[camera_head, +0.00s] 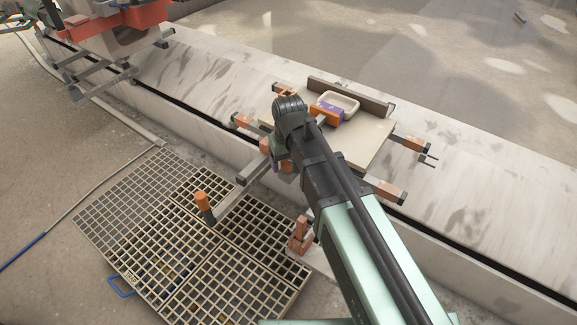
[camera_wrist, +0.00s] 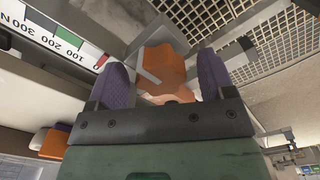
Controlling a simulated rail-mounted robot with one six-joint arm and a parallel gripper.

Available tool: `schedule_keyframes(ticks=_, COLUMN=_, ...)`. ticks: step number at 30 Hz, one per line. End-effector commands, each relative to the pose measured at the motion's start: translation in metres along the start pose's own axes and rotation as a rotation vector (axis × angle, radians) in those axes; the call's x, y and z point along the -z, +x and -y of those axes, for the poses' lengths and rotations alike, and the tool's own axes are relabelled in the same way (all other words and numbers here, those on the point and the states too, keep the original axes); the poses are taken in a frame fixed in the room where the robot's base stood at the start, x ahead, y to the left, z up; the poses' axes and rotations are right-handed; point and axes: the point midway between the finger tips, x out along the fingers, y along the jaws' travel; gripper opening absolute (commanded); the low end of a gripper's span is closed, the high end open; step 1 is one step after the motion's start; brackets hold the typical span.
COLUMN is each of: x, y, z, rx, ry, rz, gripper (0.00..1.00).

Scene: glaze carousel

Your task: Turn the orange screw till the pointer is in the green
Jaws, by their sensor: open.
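The orange screw (camera_wrist: 165,65) has a lobed head and shows in the wrist view, between my fingers. My gripper (camera_wrist: 162,72) is open, with one purple finger on each side of the head and visible space beside it. A scale (camera_wrist: 68,38) marked 100, 200, 300 and N, with green, red and black fields, lies at upper left. I cannot make out the pointer against it. In the head view my arm hides the screw and most of my gripper.
A beige board (camera_head: 372,140) carries a shallow dish (camera_head: 340,101), with orange-ended bars around it. An upright orange handle (camera_head: 203,201) stands on a bar over the floor grating (camera_head: 150,205). A red machine (camera_head: 120,17) stands at upper left.

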Motion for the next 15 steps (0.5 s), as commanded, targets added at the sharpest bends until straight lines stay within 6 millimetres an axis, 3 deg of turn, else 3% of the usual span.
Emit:
schedule_keyframes(ticks=2, x=0.0, y=-0.0013, z=0.0, rx=0.0, ry=0.0, rz=0.0, gripper=0.76)
schedule_keyframes(ticks=12, x=0.0, y=-0.0013, z=0.0, rx=0.0, ry=0.0, rz=0.0, gripper=0.26)
schedule_keyframes(ticks=15, x=0.0, y=-0.0013, z=-0.0001, rx=0.0, ry=0.002, rz=0.0, gripper=0.26)
